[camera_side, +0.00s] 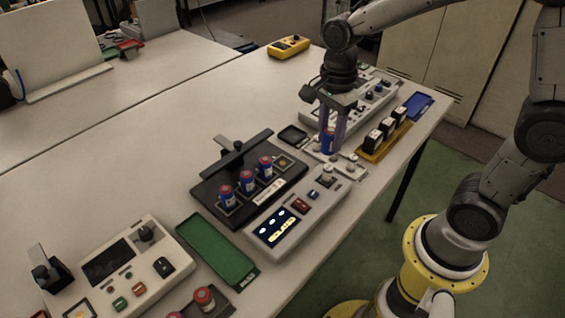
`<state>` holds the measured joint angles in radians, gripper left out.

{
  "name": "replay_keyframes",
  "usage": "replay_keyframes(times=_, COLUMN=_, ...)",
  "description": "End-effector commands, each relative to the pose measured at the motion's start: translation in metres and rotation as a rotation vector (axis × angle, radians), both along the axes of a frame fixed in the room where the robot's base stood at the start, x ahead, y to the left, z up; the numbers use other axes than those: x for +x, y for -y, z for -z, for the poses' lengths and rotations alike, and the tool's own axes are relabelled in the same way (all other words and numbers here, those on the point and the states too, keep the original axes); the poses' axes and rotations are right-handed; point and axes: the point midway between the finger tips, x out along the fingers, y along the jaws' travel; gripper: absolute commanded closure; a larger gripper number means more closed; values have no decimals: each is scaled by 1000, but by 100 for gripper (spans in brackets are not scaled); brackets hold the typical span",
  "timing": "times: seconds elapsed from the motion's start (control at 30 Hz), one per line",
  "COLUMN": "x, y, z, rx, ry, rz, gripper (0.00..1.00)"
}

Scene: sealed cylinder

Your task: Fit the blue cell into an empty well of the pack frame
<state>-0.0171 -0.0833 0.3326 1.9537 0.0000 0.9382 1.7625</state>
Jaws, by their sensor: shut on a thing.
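My gripper (331,136) points down over the far right part of the table. It is shut on a blue cell (328,143), which sits upright between the fingers just above or in a small grey fixture; I cannot tell if it touches. The pack frame (210,190) is a black tray left of and nearer than my gripper. Several wells form a row in it. The well at the row's far right end (285,161) looks empty, with an orange-brown floor. A dark raised bar stands behind the row.
A grey console with a lit screen (277,227) lies right of the pack frame. A yellow rack with black blocks (371,155) stands right of my gripper, a grey panel (310,95) behind it. A green tray (216,252) lies nearer. The table's left-middle is clear.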

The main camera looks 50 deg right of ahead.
Motion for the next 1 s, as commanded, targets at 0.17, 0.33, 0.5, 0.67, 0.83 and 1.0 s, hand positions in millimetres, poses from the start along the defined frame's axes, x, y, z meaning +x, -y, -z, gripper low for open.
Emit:
replay_keyframes(times=0.17, x=15, y=7, z=5, rx=0, ry=-2, rz=23, gripper=100)
replay_keyframes(times=0.33, x=50, y=6, z=22, rx=0, ry=-4, rz=22, gripper=100)
replay_keyframes(times=0.5, x=87, y=6, z=38, rx=0, ry=-3, rz=21, gripper=100)
replay_keyframes(times=0.67, x=112, y=6, z=66, rx=0, ry=-5, rz=21, gripper=100)
replay_keyframes(times=0.83, x=130, y=6, z=86, rx=0, ry=-1, rz=21, gripper=100)
replay_keyframes(times=1.0, x=137, y=6, z=94, rx=0, ry=0, rz=21, gripper=100)
